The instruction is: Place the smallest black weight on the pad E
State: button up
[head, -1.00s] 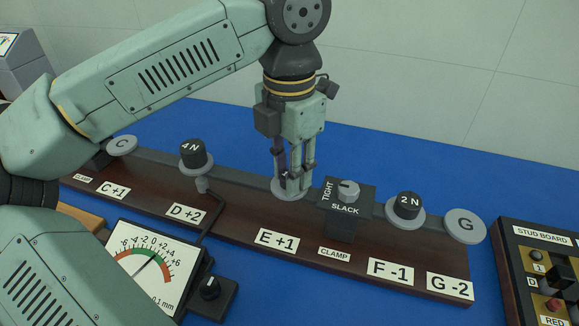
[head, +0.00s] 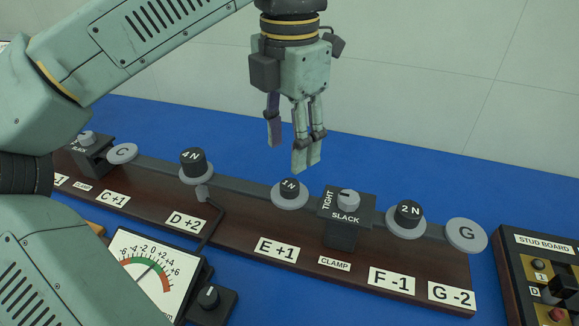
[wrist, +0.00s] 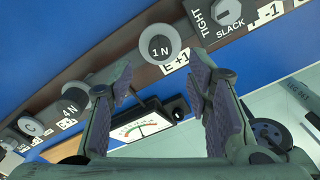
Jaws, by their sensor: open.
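The smallest black weight, marked 1 N (head: 289,189), stands upright on the round grey pad E (head: 277,200), behind the label E +1 (head: 276,249). It also shows in the wrist view (wrist: 159,47), resting on the pad. My gripper (head: 290,157) is open and empty, above and apart from the weight, with its fingers spread. A larger weight marked 4 N (head: 193,162) stands on pad D, and one marked 2 N (head: 408,211) stands on pad F (head: 405,231). Pads C (head: 122,153) and G (head: 466,234) are empty.
A clamp block (head: 345,215) with a knob between TIGHT and SLACK stands right of pad E. A dial meter (head: 150,275) is at the front left, its needle near the middle. A stud board (head: 545,275) is at the right edge. Blue bench surface (head: 400,165) lies free behind the beam.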

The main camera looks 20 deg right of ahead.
notch_tip(320, 180, up, 5)
jog(key=shift+r, duration=0.1)
